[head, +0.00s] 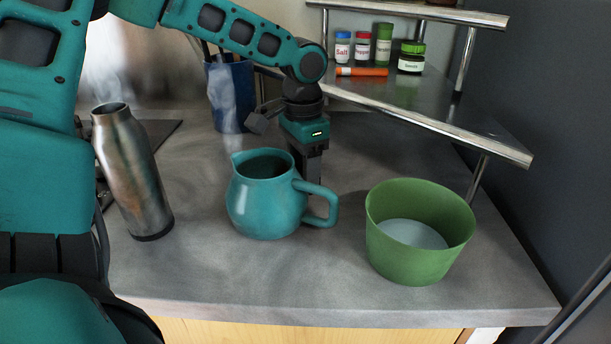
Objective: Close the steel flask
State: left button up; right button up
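The steel flask (135,178) stands at the left of the counter, its mouth open at the top, with faint steam above it. No lid for it shows in this view. My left gripper (309,168) points down just behind the teal jug (265,205), near its handle and well to the right of the flask. Its fingertips are partly hidden by the jug, so whether they are apart or hold something is unclear. My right gripper is not in view.
A green bowl (400,250) with pale contents stands at the right front. A blue utensil holder (231,98) stands at the back. A steel-edged corner shelf (440,105) holds several jars and an orange marker (361,71). The front counter between flask and jug is clear.

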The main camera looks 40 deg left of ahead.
pick_arm(q)
jog(key=shift+r, duration=0.15)
jog(key=shift+c, duration=0.2)
jog(key=shift+r, duration=0.35)
notch_tip(320, 180, up, 19)
jog(key=p, duration=0.4)
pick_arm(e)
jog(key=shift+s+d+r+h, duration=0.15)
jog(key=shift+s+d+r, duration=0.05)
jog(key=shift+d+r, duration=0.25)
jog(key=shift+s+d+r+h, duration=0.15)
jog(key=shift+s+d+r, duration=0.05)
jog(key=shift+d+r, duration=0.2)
pick_arm(q)
jog(key=shift+s+d, duration=0.1)
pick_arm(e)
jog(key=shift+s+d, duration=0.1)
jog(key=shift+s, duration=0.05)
